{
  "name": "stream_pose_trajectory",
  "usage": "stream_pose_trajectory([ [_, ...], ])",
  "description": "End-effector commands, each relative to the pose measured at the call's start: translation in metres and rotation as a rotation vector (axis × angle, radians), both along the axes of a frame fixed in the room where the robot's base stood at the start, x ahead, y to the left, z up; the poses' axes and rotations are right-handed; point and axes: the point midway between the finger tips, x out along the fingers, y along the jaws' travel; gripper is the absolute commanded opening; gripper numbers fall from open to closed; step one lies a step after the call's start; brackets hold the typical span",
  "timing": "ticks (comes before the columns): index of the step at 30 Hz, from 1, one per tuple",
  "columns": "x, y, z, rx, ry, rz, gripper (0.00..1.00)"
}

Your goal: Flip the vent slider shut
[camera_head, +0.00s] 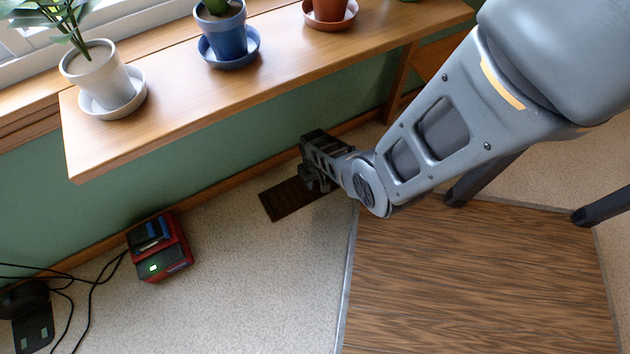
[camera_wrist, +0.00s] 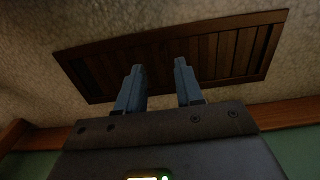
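A dark brown slatted floor vent (camera_head: 287,199) lies on the pale carpet close to the green wall. In the wrist view the vent (camera_wrist: 225,55) spans the upper part of the picture, with slats inside a plain frame. My gripper (camera_head: 310,183) is low over the vent's right part in the head view. Its two fingers are apart with nothing between them in the wrist view (camera_wrist: 159,78), and the fingertips overlap the slats there. I cannot tell whether they touch the vent. The slider cannot be made out in either view.
A wooden shelf (camera_head: 185,125) with potted plants juts out above the carpet beside the vent. A red device (camera_head: 170,262) with cables sits on the carpet at left. A wood-patterned panel (camera_head: 470,275) covers the floor at right.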

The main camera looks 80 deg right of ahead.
Motion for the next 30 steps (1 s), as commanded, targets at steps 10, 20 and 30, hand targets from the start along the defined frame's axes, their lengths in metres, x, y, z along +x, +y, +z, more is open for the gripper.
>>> stream_pose_trajectory([
  [10,-0.001,0.0,0.037,0.0,0.001,-0.001,0.36],
  [20,-0.001,0.0,0.037,0.0,0.001,-0.001,0.36],
  [30,-0.001,0.001,0.037,-0.001,0.001,0.0,0.36],
])
